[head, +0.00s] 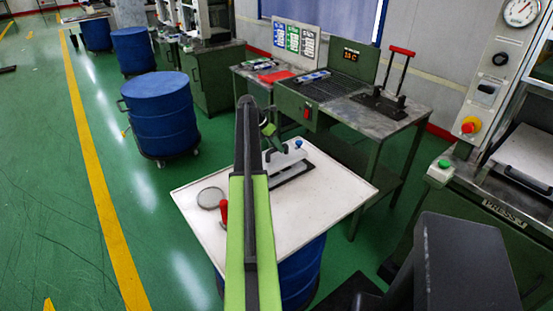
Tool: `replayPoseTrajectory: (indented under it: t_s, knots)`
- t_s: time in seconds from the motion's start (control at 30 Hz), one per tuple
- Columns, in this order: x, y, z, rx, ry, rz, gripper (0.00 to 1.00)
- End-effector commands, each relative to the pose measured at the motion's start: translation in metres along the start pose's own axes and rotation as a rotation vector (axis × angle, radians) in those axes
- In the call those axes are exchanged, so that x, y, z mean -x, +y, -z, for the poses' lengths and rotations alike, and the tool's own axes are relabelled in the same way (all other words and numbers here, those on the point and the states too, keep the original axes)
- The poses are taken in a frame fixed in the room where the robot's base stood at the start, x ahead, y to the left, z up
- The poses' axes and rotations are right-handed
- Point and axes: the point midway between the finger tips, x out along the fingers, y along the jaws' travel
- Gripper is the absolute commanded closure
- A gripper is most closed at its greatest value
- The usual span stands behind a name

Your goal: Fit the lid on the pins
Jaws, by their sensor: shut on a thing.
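My green and black arm reaches over a white-topped table (330,187). My gripper (268,141) is small here and partly hidden behind the arm. It is shut on what looks like the light grey lid (285,158), which has a blue knob (298,144) near its right end. A dark, flat mould base (294,174) with a pale edge lies just below and beside the lid. The pins cannot be made out. I cannot tell whether the lid touches the base.
A round grey disc (210,198) and a red-handled tool (223,212) lie on the table's left part. The tabletop's right side is clear. A green workbench (400,122) stands behind, a press (500,210) to the right, and blue drums (160,115) to the left.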

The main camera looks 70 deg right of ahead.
Motion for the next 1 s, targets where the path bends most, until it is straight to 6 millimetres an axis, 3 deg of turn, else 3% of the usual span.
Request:
replayPoseTrajectory:
  t_s: [0.23, 1.0]
  knots:
    - [-0.032, 0.010, 0.014, 0.000, -0.001, 0.001, 1.00]
    - [-0.041, 0.012, 0.018, -0.001, -0.001, 0.002, 1.00]
